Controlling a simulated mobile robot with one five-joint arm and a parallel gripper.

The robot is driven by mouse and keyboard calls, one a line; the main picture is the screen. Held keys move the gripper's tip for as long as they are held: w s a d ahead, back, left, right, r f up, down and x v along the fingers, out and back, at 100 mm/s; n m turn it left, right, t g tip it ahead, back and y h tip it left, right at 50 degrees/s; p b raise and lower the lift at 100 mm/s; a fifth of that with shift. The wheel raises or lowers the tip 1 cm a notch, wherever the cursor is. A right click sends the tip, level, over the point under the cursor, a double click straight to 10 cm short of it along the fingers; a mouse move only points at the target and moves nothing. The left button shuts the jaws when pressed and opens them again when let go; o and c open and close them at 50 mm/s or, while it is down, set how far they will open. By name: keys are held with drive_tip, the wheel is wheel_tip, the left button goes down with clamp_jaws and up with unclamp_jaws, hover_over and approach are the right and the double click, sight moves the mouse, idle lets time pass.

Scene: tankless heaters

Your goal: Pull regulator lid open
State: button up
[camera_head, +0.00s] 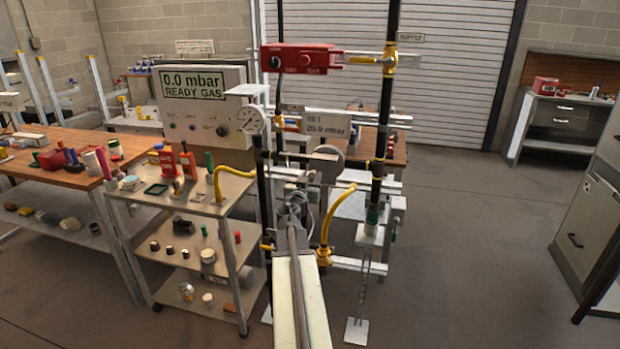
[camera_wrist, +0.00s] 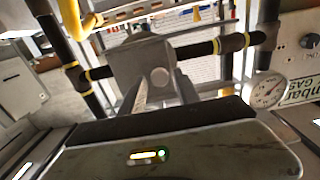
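The grey regulator (camera_head: 328,155) sits on the black pipework in the middle of the head view, right of the round gauge. In the wrist view its grey, box-like body (camera_wrist: 140,55) fills the upper middle, with a pale round face low on it. My gripper (camera_head: 297,194) is in front of and slightly below it. In the wrist view my gripper (camera_wrist: 160,82) has its two fingers apart, pointing at the regulator, with the round face showing between them. I cannot tell whether they touch it. The lid's edge and hinge are not clear.
A pressure gauge (camera_head: 250,119) and yellow hoses (camera_head: 236,172) are close to my arm. A red control box (camera_head: 302,59) is above. A metal cart (camera_head: 190,203) with small parts stands left. Open floor (camera_head: 465,250) lies to the right.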

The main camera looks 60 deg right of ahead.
clamp_jaws()
idle(1.2)
